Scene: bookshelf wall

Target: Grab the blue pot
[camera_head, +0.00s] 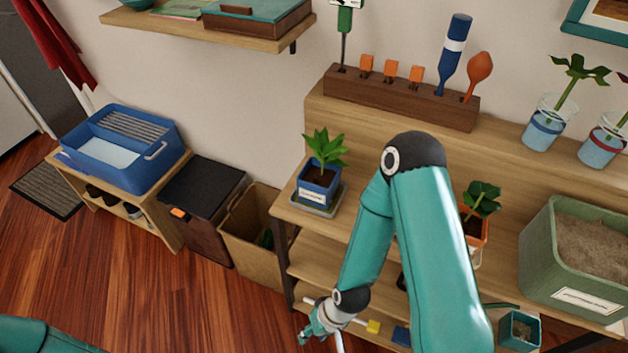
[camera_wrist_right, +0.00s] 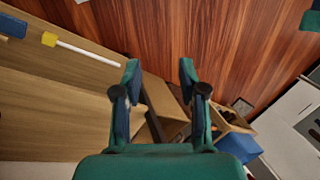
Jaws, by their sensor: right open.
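The blue pot (camera_head: 318,188) is a small square pot with a white label and a leafy green plant. It stands upright on a grey saucer (camera_head: 303,203) at the left end of the wooden shelf. My right gripper (camera_head: 308,338) is below it, near the left end of the lower shelf, apart from the pot. In the right wrist view its two fingers (camera_wrist_right: 160,68) are spread with nothing between them. I cannot make out the blue pot in that view. My left gripper is out of view.
An orange pot (camera_head: 473,232) and a green planter (camera_head: 575,262) stand farther right on the shelf. A wooden tool block (camera_head: 400,98) is behind. A tall bin (camera_head: 243,240) and a blue tub (camera_head: 135,168) are left. A yellow-tipped white stick (camera_wrist_right: 85,52) lies on the lower shelf.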

